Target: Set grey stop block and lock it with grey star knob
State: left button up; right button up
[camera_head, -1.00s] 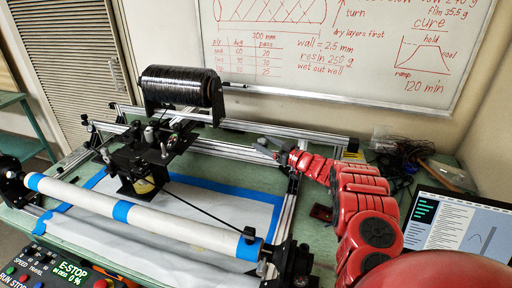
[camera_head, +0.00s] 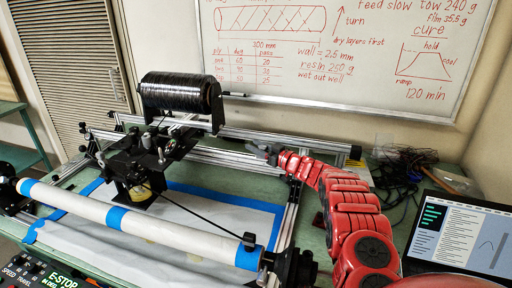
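My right arm is red and reaches in from the lower right. Its small grey gripper (camera_head: 262,150) is at the rear aluminium rail (camera_head: 232,157), right of the winding carriage. The gripper is small and seen from behind, so I cannot tell whether its fingers are open or hold anything. I cannot make out the grey stop block or the grey star knob; they may be hidden by the gripper or too small to see. My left gripper is not in view.
The carriage (camera_head: 131,170) stands left of the gripper, below a black tow spool (camera_head: 180,92). A white mandrel (camera_head: 150,228) with blue bands crosses the front. A laptop (camera_head: 462,235) and tangled cables (camera_head: 405,165) are at the right. A whiteboard (camera_head: 350,90) is behind.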

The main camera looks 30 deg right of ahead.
grip_shut()
